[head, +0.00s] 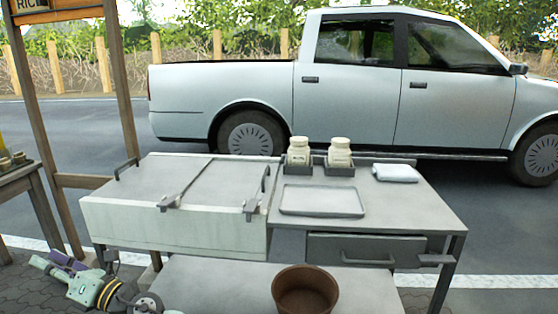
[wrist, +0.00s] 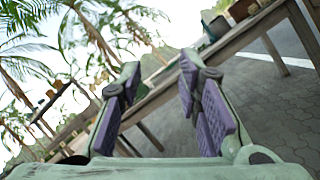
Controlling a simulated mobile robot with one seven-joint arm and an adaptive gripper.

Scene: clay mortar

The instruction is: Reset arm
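My gripper (wrist: 157,78) shows in the wrist view with its two purple-padded fingers apart and nothing between them. In the head view my gripper (head: 58,262) is at the lower left, on the green arm, beside the grey work table and off its top. The gripper points away from the tables' middle, toward the left. A brown clay mortar (head: 305,290) stands upright on the low grey table at the bottom centre, well apart from my gripper. Its lower part is cut off by the frame edge.
A grey work table (head: 430,205) holds two jars (head: 299,150) (head: 340,152) in dark holders, a tray (head: 322,213) and a folded white cloth (head: 395,173). A wooden stand (head: 60,182) is at the left. A white pickup (head: 340,95) is parked behind. Wooden tables show in the wrist view (wrist: 240,42).

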